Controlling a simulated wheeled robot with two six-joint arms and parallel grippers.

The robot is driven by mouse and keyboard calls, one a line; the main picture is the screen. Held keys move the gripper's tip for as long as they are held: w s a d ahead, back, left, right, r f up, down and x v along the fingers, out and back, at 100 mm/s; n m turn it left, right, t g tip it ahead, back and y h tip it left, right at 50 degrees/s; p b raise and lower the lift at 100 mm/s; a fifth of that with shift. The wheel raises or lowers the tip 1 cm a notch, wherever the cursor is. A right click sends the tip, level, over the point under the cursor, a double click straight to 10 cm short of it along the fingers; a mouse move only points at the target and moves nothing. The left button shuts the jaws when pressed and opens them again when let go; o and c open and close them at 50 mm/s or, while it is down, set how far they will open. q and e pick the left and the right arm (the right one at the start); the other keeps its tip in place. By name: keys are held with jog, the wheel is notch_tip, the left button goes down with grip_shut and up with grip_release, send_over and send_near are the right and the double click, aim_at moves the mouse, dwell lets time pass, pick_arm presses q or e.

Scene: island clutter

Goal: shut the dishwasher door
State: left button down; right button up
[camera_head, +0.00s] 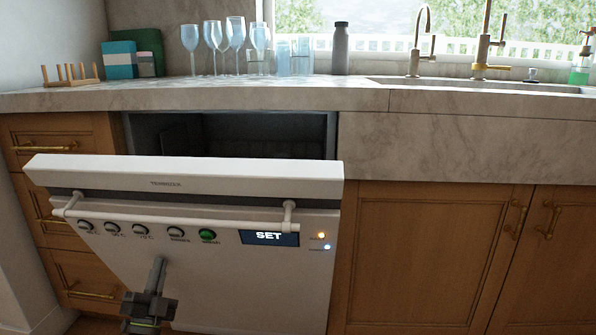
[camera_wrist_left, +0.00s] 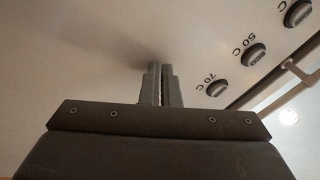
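The white dishwasher door (camera_head: 250,275) is partly open in the head view, its top edge tilted out from the counter. Behind it the dark dishwasher cavity (camera_head: 235,135) shows. A white bar handle (camera_head: 170,215) runs across the door above knobs, a green button and a SET display. My left gripper (camera_head: 158,262) is in front of the door's outer face, below the knobs. In the left wrist view its two fingers (camera_wrist_left: 160,85) are together with nothing between them, tips at or very close to the door panel (camera_wrist_left: 100,50); contact is unclear. My right gripper is not in view.
The stone counter (camera_head: 200,98) above holds several glasses (camera_head: 225,40), a grey bottle (camera_head: 340,48) and a wooden rack (camera_head: 70,75). Wooden drawers (camera_head: 70,230) flank the dishwasher on the left, cabinet doors (camera_head: 430,255) on the right. The door's path back to the cavity looks clear.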

pick_arm(q)
jog(key=shift+b+x, duration=0.7)
jog(key=shift+x, duration=5.4)
dwell(1.9)
